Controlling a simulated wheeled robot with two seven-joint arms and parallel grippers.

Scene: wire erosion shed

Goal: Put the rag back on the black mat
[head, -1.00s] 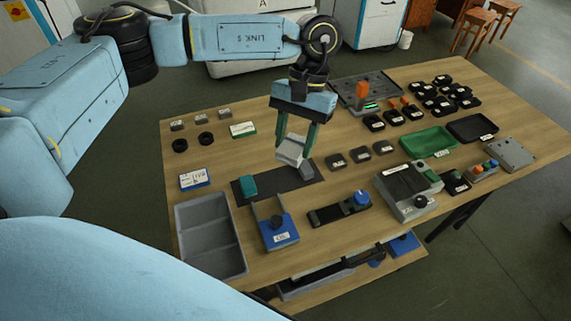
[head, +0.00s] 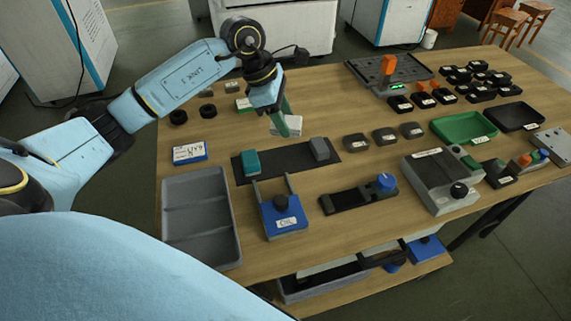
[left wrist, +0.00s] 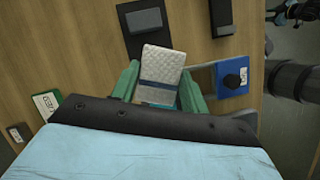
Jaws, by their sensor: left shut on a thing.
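The rag (head: 290,126) is a pale quilted cloth, held up in the air. It also shows in the left wrist view (left wrist: 161,65), between two green fingers. My left gripper (head: 282,125) is shut on it. In the head view the rag appears just behind the far edge of the black mat (head: 286,162). A teal block (head: 251,162) stands on the mat's left part and a grey block (head: 320,149) on its right part. The middle of the mat is bare. My right gripper is not in view.
A blue fixture with a black knob (head: 283,216) stands just in front of the mat. A grey tray (head: 202,262) is at the front left. Small dark blocks (head: 384,137) lie right of the mat. A green and white box (head: 243,104) lies behind it.

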